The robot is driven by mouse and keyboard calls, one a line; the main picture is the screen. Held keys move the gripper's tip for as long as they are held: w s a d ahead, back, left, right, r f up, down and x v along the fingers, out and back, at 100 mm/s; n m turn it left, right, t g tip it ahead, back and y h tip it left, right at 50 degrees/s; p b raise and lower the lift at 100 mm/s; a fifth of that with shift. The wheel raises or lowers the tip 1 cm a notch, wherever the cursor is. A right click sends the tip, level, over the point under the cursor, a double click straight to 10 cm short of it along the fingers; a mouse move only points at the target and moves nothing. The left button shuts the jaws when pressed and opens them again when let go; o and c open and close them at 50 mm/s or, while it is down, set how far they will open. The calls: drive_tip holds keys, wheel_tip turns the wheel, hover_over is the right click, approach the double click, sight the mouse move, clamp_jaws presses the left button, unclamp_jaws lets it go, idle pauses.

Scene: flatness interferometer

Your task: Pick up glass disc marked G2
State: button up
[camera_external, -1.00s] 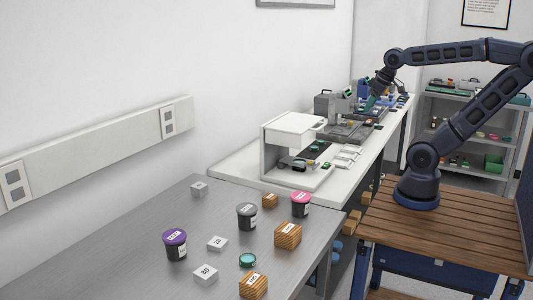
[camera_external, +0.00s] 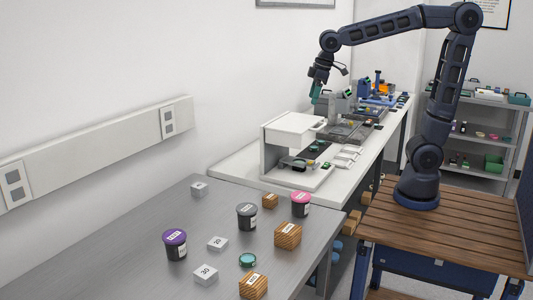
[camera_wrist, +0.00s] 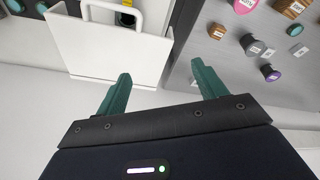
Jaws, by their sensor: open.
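My gripper (camera_external: 317,94) is open and empty, raised in the air above the white bench, behind the white instrument. Its two teal fingers stand apart in the wrist view (camera_wrist: 161,76) with nothing between them. A small round teal-rimmed disc (camera_external: 247,260) lies flat on the grey table; it also shows at the upper right of the wrist view (camera_wrist: 294,30). I cannot read a G2 mark on any disc.
The white instrument (camera_external: 292,130) stands on the bench (camera_external: 235,168); its housing (camera_wrist: 108,45) fills the wrist view's top. More equipment (camera_external: 378,92) stands farther along. The grey table (camera_external: 110,262) holds lidded tubs, wooden blocks and white numbered blocks. The wall is close on the left.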

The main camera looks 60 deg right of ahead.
drive_tip(key=w+a+f+n, duration=0.1)
drive_tip(key=w+a, duration=0.2)
drive_tip(key=a, duration=0.4)
drive_tip(key=w+a+f+n, duration=0.1)
drive_tip(key=w+a, duration=0.1)
drive_tip(key=a, duration=0.4)
drive_tip(key=n+g, duration=0.3)
drive_tip(key=n, duration=0.5)
hover_over(248, 258)
wheel_tip(248, 258, down, 22)
drive_tip(key=shift+h, duration=0.4)
wheel_tip(248, 258, down, 10)
drive_tip(key=shift+w+f, duration=0.1)
drive_tip(key=c, duration=1.1)
